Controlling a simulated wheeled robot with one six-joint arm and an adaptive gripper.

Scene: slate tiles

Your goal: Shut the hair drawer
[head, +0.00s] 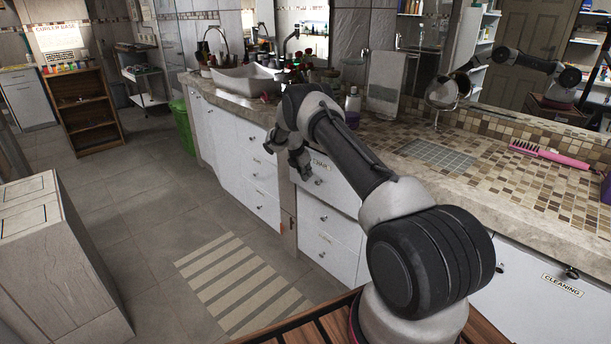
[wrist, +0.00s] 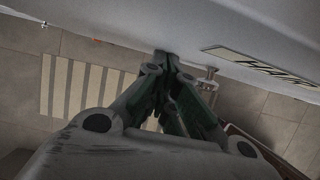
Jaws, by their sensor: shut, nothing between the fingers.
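The hair drawer (head: 340,190) is the white top drawer in the counter front, just right of my gripper in the head view. Its front seems to stand slightly proud of the drawers below, but how far it is out is hard to tell. In the wrist view its white front (wrist: 205,28) fills the top, with a dark-lettered label (wrist: 262,66) and a small metal knob (wrist: 211,73). My gripper (head: 304,175) is shut and empty. In the wrist view its fingertips (wrist: 165,60) are at the drawer front, left of the knob; contact is unclear.
More white drawers (head: 320,244) lie below. A drawer labelled CLEANING (head: 540,280) is at right. The tiled counter (head: 440,190) carries a pink brush (head: 550,154), bottles and a sink (head: 252,82). A striped mat (head: 240,280) lies on the open floor.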

